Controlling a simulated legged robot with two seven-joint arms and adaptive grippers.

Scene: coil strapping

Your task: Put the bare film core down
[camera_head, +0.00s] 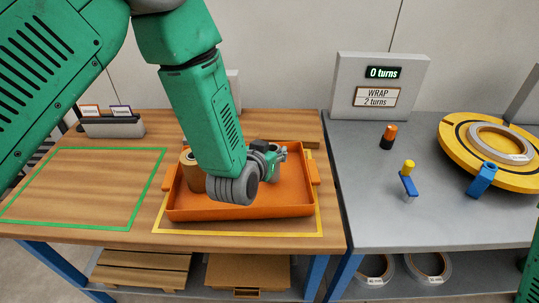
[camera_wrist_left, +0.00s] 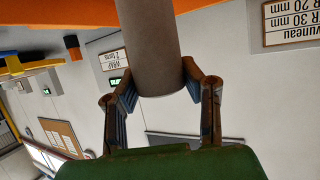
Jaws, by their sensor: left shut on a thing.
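My left gripper (camera_head: 281,154) is low over the right part of the orange tray (camera_head: 240,211) in the head view. In the left wrist view its two fingers (camera_wrist_left: 160,97) are shut on a plain grey-brown cylinder, the bare film core (camera_wrist_left: 148,45), one on each side near its end. The core's other end runs out of the picture at the top. In the head view I cannot make out the held core. Whether it touches the tray floor, I cannot tell. My right gripper is not in view.
A brown roll (camera_head: 188,173) stands in the tray's left end, partly behind my arm. A green-outlined area (camera_head: 85,185) on the wooden table is empty. On the grey table are an orange-and-black cylinder (camera_head: 388,137), a blue-and-yellow handle (camera_head: 408,181) and a yellow turntable (camera_head: 458,149).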

